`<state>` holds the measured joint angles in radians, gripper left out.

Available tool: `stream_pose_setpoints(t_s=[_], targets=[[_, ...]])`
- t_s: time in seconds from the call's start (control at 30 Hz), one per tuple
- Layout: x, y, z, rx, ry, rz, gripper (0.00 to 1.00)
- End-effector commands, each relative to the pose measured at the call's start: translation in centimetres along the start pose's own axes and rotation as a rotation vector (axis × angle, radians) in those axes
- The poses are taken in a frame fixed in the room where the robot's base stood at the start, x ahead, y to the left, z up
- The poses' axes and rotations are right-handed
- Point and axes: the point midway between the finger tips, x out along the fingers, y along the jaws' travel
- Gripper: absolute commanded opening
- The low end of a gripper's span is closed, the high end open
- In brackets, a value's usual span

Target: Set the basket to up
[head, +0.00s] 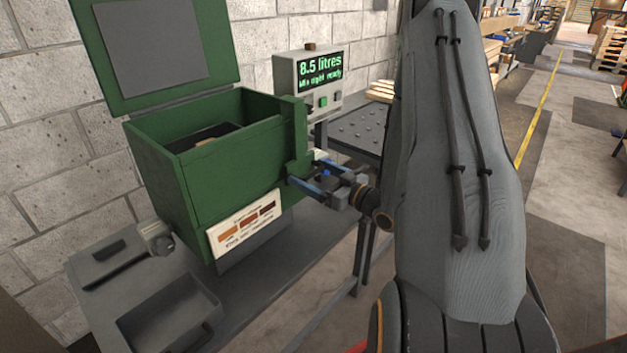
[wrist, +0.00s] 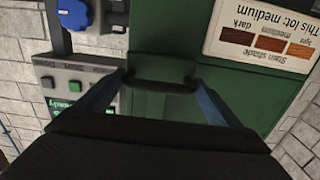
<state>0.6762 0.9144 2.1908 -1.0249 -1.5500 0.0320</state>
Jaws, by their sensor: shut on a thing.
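A green tank (head: 230,170) stands on a grey bench with its lid (head: 155,50) raised. Inside it a dark basket-like shape (head: 190,146) shows low down, with a tan piece on it; the walls hide most of it. My gripper (head: 312,175) is at the tank's right side, by a green upright bracket (head: 297,140). In the wrist view its blue fingers are on either side of a dark handle (wrist: 160,84) against the green metal. The gripper is shut on this handle. The handle is hidden in the head view.
A control box (head: 312,68) reads 8.5 litres. A shade card (head: 243,224) saying "This lot medium" is on the tank front. A shallow grey tray (head: 170,310) is in front, a perforated table (head: 360,132) behind. A blue knob (wrist: 74,14) shows in the wrist view.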

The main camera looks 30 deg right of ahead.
Motion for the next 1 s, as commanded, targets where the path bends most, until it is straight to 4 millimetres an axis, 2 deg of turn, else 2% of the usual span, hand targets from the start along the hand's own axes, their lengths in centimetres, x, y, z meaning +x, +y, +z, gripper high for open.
stream_pose_setpoints(t_s=[0.03,0.1,0.4,0.53,0.87,0.9,0.97,1.0], targets=[[-0.1,0.0,-1.8,-0.003,0.005,0.000,0.47],[-0.1,0.0,-3.3,-0.005,0.006,0.000,0.47],[-0.1,0.0,-8.7,-0.005,0.006,0.000,0.47],[-0.1,0.0,-9.5,-0.003,0.004,0.000,0.47],[0.0,0.1,-9.7,-0.004,0.010,-0.001,0.47],[0.1,0.1,-9.8,-0.005,0.011,-0.001,0.92],[0.1,0.1,-9.8,-0.005,0.010,-0.001,1.00],[0.0,0.1,-9.7,-0.004,0.009,-0.001,1.00]])
